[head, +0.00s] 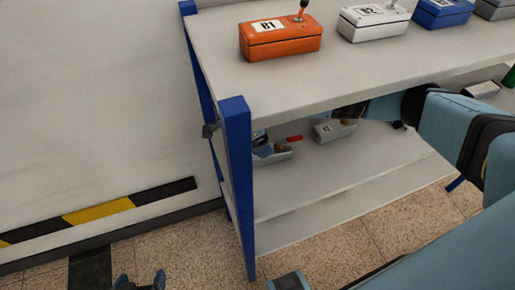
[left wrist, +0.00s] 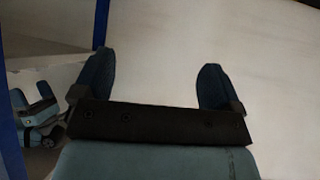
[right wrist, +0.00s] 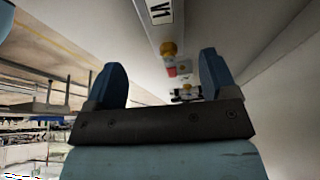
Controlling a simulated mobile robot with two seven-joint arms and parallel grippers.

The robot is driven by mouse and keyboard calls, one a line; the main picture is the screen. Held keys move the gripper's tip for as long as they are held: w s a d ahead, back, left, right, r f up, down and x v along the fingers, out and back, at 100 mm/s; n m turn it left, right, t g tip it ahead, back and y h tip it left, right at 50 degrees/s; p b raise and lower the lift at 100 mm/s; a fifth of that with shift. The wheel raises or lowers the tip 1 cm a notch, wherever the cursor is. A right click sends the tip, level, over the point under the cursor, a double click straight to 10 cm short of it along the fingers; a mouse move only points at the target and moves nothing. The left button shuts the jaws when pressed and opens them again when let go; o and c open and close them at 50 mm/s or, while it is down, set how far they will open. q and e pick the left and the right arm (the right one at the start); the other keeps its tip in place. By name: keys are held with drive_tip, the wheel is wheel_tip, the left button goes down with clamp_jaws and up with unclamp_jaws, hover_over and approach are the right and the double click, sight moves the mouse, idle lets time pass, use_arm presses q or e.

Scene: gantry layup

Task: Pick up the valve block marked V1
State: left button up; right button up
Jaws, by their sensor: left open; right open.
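The valve block marked V1 (right wrist: 160,15) shows at the top of the right wrist view as a pale grey body with a brass-yellow knob. In the head view a grey block (head: 327,132) with a brass knob and an unreadable label, apparently the same one, stands on the lower shelf. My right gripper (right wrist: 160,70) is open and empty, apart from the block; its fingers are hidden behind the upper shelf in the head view. My left gripper (head: 141,281) is open and empty low by the wall; its fingers also show in the left wrist view (left wrist: 155,75).
The upper shelf (head: 225,55) overhangs the lower shelf (head: 300,190). It carries an orange box B1 (head: 280,42), a white box B2 (head: 372,24) and a blue box. A red item (head: 294,139) and a blue-grey item (head: 270,153) lie left of the block. A blue post (head: 239,180) stands at the left.

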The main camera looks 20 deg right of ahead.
sight(283, 152)
drive_tip(key=shift+b+x, duration=0.65)
drive_tip(key=shift+x, duration=0.45)
drive_tip(key=shift+d+f+b, duration=0.15)
drive_tip(key=shift+f+b, duration=0.15)
drive_tip(key=shift+f, duration=0.3)
drive_tip(key=x, duration=0.1)
drive_tip(key=b+x, duration=0.2)
drive_tip(key=shift+w+f, duration=0.3)
drive_tip(key=shift+f, duration=0.1)
drive_tip(key=shift+d+f, duration=0.2)
drive_tip(key=shift+r, duration=0.1)
use_arm(q)
drive_tip(key=shift+w+d+f, duration=0.1)
drive_tip(key=shift+d+f, duration=0.15)
drive_tip(key=shift+f, duration=0.5)
use_arm(e)
drive_tip(key=c, duration=1.2)
drive_tip(key=shift+r, duration=0.1)
